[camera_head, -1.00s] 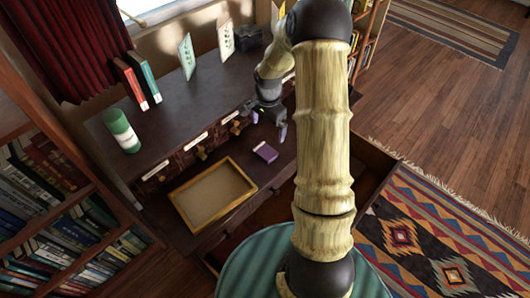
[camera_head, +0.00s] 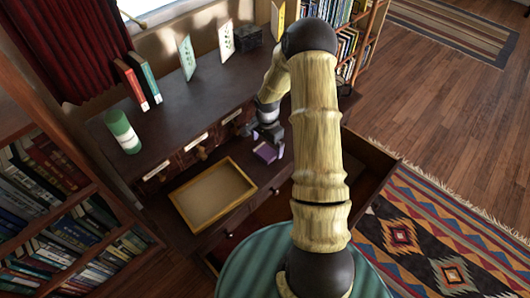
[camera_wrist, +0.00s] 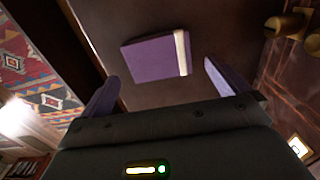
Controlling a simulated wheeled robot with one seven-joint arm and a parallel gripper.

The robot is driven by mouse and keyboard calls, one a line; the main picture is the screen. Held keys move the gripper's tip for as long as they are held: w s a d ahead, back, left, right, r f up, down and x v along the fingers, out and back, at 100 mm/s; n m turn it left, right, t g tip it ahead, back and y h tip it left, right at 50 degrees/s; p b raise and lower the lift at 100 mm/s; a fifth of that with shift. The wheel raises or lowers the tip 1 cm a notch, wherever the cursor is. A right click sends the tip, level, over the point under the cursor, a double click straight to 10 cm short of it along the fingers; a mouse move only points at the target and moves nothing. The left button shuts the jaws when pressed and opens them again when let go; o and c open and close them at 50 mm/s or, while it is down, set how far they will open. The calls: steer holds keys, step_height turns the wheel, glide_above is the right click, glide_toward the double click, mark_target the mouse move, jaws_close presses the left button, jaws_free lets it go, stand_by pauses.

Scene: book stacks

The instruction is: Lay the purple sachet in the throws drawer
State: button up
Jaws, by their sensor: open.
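The purple sachet (camera_head: 265,152), a flat block with a pale strip along one edge, lies on the dark ledge in front of the small labelled drawers. It also shows in the wrist view (camera_wrist: 152,60), flat and between the fingertips in the picture. My gripper (camera_head: 265,142) is open and empty just above the sachet, with a purple-tinted finger on each side in the wrist view. An open drawer (camera_head: 371,153) juts out at the right, partly hidden behind my arm. No label that I can read marks it as the throws drawer.
A shallow wooden tray (camera_head: 226,206) sits left of the sachet on the ledge. The desk top holds a green-and-white cylinder (camera_head: 122,131), books (camera_head: 138,82), cards and a dark box (camera_head: 247,38). Brass-knobbed small drawers (camera_head: 200,153) stand behind the ledge. A bookcase (camera_head: 60,200) is at left.

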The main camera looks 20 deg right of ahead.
mark_target(267, 150)
steer(key=shift+f, duration=1.55)
steer(key=c, duration=1.1)
steer(key=shift+r, duration=0.15)
step_height(267, 150, up, 10)
steer(key=shift+f, duration=0.1)
